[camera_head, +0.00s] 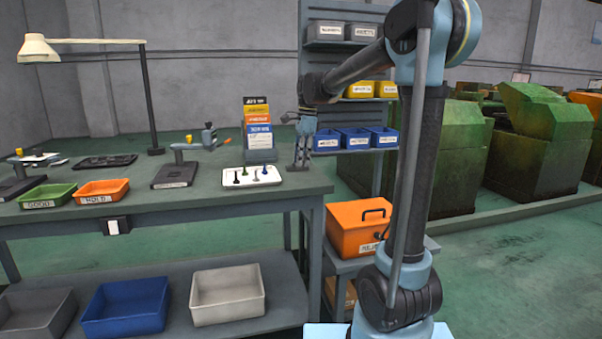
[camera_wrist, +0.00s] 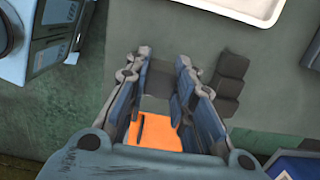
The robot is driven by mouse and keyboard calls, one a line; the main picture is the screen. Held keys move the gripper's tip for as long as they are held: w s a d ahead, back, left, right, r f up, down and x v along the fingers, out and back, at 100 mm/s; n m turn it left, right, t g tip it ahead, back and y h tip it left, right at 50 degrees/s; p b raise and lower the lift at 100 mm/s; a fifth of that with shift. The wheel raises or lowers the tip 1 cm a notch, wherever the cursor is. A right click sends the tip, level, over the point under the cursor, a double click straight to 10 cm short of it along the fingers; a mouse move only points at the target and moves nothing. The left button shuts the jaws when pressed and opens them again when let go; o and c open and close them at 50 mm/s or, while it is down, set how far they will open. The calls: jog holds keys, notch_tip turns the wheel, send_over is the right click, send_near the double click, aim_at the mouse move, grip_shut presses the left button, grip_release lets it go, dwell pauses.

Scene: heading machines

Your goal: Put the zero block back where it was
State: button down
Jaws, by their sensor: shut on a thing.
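My gripper (camera_head: 301,166) points down over the right end of the grey workbench (camera_head: 300,184). In the wrist view, my gripper (camera_wrist: 164,60) is closed on a small grey block (camera_wrist: 158,82), seen between the fingers; I take it to be the zero block. Its edges are partly hidden by the fingers and blend with the grey behind. In the head view the block is too small to make out. Several dark square blocks (camera_wrist: 230,75) lie in a stepped row to the right of the fingers in the wrist view.
A white tray (camera_head: 252,184) with several small pins lies left of my gripper. A coloured sign stand (camera_head: 257,130) stands behind it. A clamped gauge stand (camera_head: 180,165) is farther left. Blue bins (camera_head: 355,138) hang behind, and an orange box (camera_head: 350,222) sits on a lower cart.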

jog(key=shift+f, duration=2.25)
jog(key=c, duration=1.4)
grip_release()
jog(key=shift+o, duration=0.2)
notch_tip(320, 180, up, 12)
jog(key=d, duration=0.1)
jog(key=s+d+f+n+t, duration=0.1)
jog(key=s+d+f+n, duration=0.7)
jog(key=s+d, duration=0.65)
jog(key=s+d+f+n, duration=0.3)
jog(key=s+f, duration=0.5)
jog(key=f, duration=0.2)
jog(key=s+d+f+n+t+h, duration=0.1)
jog(key=s+f+n, duration=0.3)
jog(key=s+f, duration=0.5)
jog(key=shift+s+d+f+t, duration=0.2)
jog(key=shift+d+f+t, duration=0.15)
jog(key=shift+d, duration=0.55)
